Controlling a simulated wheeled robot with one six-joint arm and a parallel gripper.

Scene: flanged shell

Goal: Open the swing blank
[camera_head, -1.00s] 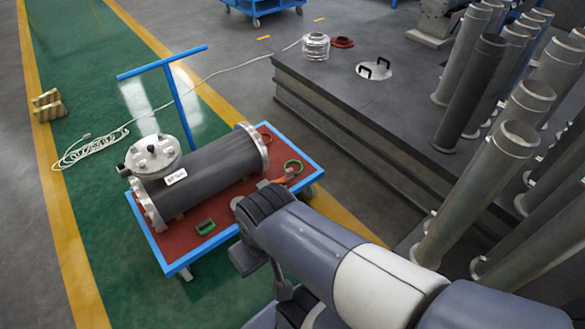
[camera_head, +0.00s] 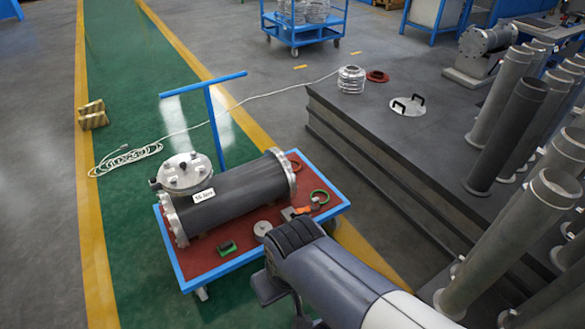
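The swing blank is a round silver disc (camera_head: 186,173) with several bolts or knobs on it. It stands out at the left end of the dark grey flanged shell (camera_head: 236,193), beside the shell's near-left flange (camera_head: 171,219). The shell lies on a red-topped blue cart (camera_head: 205,262) and bears a white label. My arm reaches in from the bottom right, its end at the cart's front edge. The fingers of my gripper are not clearly visible, and I cannot tell whether it touches anything.
The cart's blue handle (camera_head: 204,84) rises behind. A dark platform (camera_head: 365,128) stands right.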

